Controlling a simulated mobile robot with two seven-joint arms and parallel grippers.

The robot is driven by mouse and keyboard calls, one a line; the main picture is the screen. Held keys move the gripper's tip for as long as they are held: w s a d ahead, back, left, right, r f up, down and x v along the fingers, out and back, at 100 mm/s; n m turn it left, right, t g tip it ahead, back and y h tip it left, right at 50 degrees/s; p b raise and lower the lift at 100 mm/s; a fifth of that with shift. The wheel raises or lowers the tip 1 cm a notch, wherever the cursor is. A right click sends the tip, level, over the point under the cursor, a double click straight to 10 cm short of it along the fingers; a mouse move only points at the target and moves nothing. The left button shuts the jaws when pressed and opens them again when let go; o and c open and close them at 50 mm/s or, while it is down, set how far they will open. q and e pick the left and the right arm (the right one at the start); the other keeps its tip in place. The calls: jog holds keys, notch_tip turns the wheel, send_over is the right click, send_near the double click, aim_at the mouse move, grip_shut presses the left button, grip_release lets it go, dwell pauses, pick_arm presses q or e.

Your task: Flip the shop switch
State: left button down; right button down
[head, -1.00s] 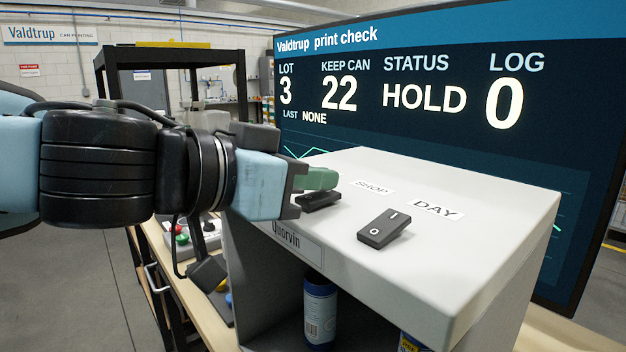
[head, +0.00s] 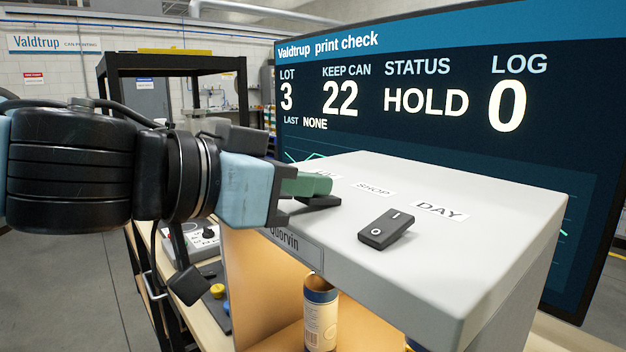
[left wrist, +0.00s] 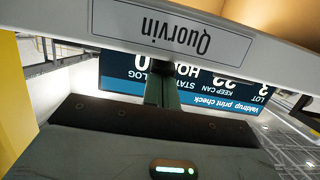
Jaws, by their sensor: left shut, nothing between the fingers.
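The shop switch (head: 322,202) is a black rocker on the white cabinet top (head: 470,240), left of the SHOP label (head: 372,188). It is partly hidden by my left gripper. My left gripper (head: 318,185) is shut and empty, with its green fingertips just above the switch; I cannot tell whether they touch it. In the left wrist view the shut fingers (left wrist: 162,90) point toward the cabinet's Quorvin nameplate side. My right gripper is not in view.
A second black rocker (head: 386,229) sits by the DAY label (head: 440,208). A third label (head: 325,174) is partly covered by my gripper. A can (head: 320,315) stands inside the warmly lit cabinet. A large screen (head: 430,90) reading HOLD stands behind.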

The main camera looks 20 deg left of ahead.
pick_arm(q)
jog(key=p+v, duration=0.1)
jog(key=v, duration=0.5)
jog(key=shift+s+a, duration=0.25)
